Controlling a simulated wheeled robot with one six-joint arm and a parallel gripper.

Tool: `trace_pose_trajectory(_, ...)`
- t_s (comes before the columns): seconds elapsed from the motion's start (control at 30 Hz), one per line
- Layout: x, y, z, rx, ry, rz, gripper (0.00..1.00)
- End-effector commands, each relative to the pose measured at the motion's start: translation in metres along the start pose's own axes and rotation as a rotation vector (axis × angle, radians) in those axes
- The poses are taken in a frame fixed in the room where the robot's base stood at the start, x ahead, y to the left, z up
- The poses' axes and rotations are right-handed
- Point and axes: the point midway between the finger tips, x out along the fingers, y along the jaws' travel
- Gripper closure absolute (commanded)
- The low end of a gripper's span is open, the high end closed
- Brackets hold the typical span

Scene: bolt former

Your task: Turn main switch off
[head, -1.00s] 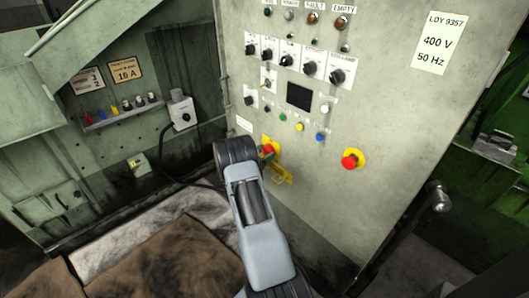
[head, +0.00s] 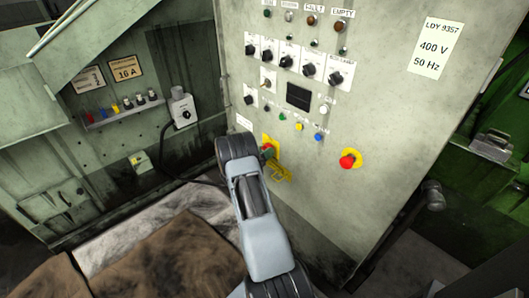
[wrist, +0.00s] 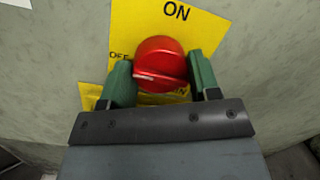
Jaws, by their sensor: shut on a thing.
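The main switch is a round red knob (wrist: 158,62) on a yellow plate (wrist: 135,22) marked ON at the top and OFF at the left. A white mark on the knob's lower left points roughly left, toward the OFF side. My gripper (wrist: 160,72) is shut on the knob, with one green finger on each side. In the head view the knob (head: 268,147) sits low on the cabinet's front, partly hidden by my gripper (head: 267,152) and arm.
A red emergency button on a yellow base (head: 350,159) sits to the right on the same cabinet (head: 390,90). Several dials, lamps and push buttons lie above the switch. A grey socket box (head: 182,107) with a cable is on the left wall.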

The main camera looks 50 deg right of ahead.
Motion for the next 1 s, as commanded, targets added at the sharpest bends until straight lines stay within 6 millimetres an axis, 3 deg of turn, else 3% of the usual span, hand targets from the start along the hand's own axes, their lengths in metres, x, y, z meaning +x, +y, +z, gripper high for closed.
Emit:
trace_pose_trajectory(0.37,0.0,0.0003,0.0008,-0.004,-0.002,0.001,0.67)
trace_pose_trajectory(0.4,0.0,0.0003,0.0008,-0.003,-0.002,0.001,0.42)
trace_pose_trajectory(0.63,0.0002,0.0,0.0003,-0.003,-0.001,0.001,0.2)
trace_pose_trajectory(1.0,-0.0081,0.0004,0.0002,-0.004,0.0,0.002,0.19)
